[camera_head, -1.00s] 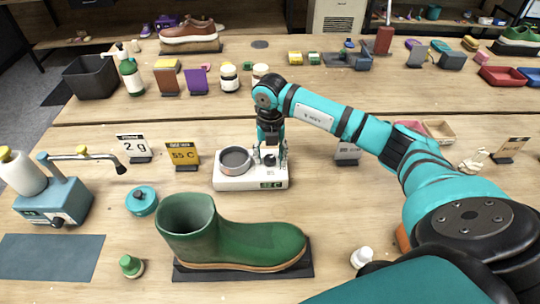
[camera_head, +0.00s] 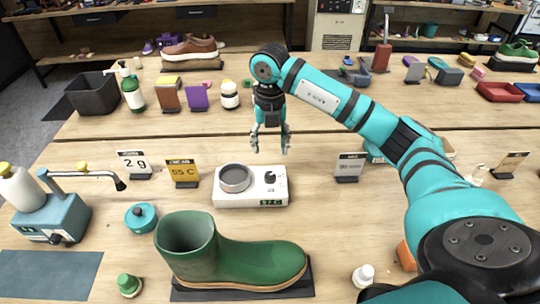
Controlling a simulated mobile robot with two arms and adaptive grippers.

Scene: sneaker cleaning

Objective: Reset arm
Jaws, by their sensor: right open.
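My right gripper (camera_head: 270,146) is open and empty in the head view. It hangs pointing down, above and behind the white hotplate (camera_head: 250,198), apart from it. The hotplate has a round grey dish (camera_head: 235,179) on its left part, a dark knob (camera_head: 270,178) on its right part and a small lit green display at the front. A green rubber boot (camera_head: 230,252) stands on a dark flat stand in front of the hotplate. My left gripper is not in view.
A "55 C" sign (camera_head: 183,172) and a "2 g" sign (camera_head: 134,163) stand left of the hotplate, a grey sign (camera_head: 349,167) right of it. A teal lidded pot (camera_head: 141,217) and a blue dispenser (camera_head: 50,210) are at left. A white bottle (camera_head: 363,275) stands at front right.

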